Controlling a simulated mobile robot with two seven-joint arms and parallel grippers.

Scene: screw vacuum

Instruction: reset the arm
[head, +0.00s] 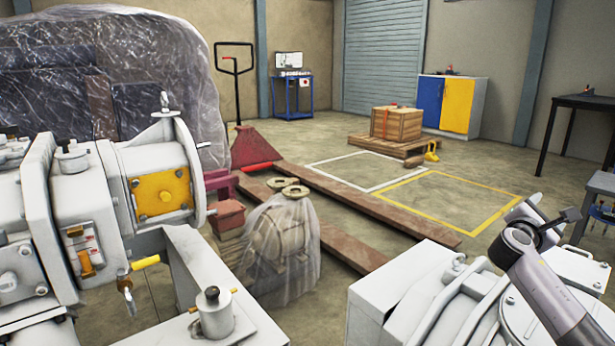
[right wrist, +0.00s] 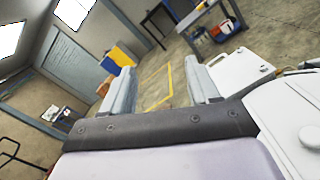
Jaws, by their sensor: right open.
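My right arm comes in from the lower right of the head view. My right gripper (head: 528,216) is at its upper end, above the white machine housing (head: 400,295) at the lower right. In the right wrist view the two pale fingers of the gripper (right wrist: 160,82) stand wide apart with nothing between them. The floor and its yellow line show through the gap. The white housing also shows at the right of the right wrist view (right wrist: 292,110), close beside the gripper. My left gripper is not in view.
A grey-white machine with a yellow plate (head: 160,194) fills the left. A plastic-wrapped part (head: 285,245) stands between the machines. Behind are a red pallet jack (head: 252,148), a wooden crate (head: 397,124), a blue-yellow cabinet (head: 450,102) and a dark table (head: 585,102). The marked floor is clear.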

